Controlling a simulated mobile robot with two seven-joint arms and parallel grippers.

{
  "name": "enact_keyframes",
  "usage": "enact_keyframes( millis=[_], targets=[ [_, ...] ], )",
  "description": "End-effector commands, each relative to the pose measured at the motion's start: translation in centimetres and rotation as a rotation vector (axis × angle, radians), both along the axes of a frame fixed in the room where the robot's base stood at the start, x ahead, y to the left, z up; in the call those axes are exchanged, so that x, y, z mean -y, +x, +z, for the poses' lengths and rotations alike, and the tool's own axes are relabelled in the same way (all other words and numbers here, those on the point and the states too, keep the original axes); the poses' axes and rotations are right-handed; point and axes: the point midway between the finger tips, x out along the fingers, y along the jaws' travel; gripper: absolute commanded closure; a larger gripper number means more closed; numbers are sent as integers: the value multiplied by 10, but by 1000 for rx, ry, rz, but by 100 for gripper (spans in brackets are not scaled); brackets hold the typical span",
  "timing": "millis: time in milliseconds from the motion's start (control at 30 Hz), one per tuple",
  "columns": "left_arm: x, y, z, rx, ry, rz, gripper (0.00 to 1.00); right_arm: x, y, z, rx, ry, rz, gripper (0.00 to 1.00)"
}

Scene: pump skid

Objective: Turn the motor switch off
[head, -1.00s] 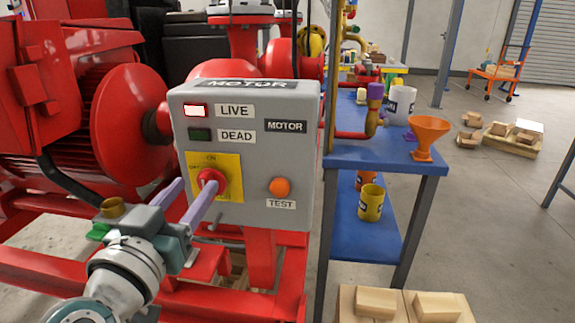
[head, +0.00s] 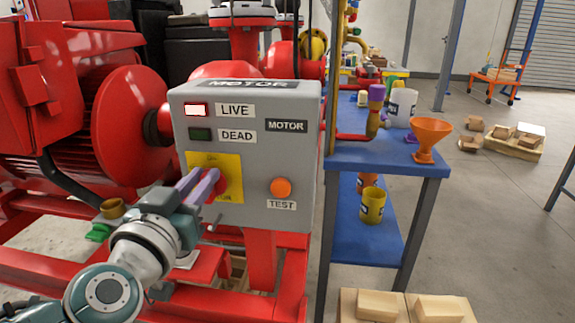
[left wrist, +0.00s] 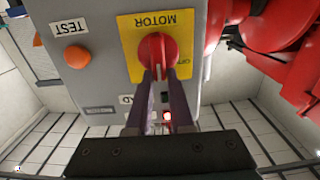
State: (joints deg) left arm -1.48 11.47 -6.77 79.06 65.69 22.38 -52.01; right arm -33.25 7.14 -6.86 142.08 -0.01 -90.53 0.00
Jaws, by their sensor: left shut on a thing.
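The motor switch is a red rotary knob (head: 222,184) on a yellow plate (head: 230,163) on the front of the grey MOTOR box (head: 262,150). My left gripper (head: 211,181) reaches it from the lower left, its purple fingers shut on the knob and hiding part of it. In the left wrist view the fingers of my left gripper (left wrist: 158,78) close on the red knob (left wrist: 155,48), which appears upside down there. The LIVE lamp (head: 196,109) is lit and the DEAD lamp (head: 200,135) is dark. My right gripper is not in view.
An orange TEST button (head: 281,187) sits right of the switch. A red motor (head: 125,125) stands at the left behind the box. A blue table (head: 385,155) with an orange funnel (head: 430,138) stands close on the right.

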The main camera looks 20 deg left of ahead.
Motion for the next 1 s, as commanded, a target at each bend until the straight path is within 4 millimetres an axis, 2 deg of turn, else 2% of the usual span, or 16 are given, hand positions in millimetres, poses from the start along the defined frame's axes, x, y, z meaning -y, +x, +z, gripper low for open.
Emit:
enact_keyframes(
  millis=[600,767,1000],
  targets=[
    [-1,0,0,5,-25,0,100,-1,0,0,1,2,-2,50],
    [-2,-1,-1,20,-92,0,100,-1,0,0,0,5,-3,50],
    [-7,-2,-2,63,-272,0,100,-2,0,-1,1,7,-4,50]
  ],
)
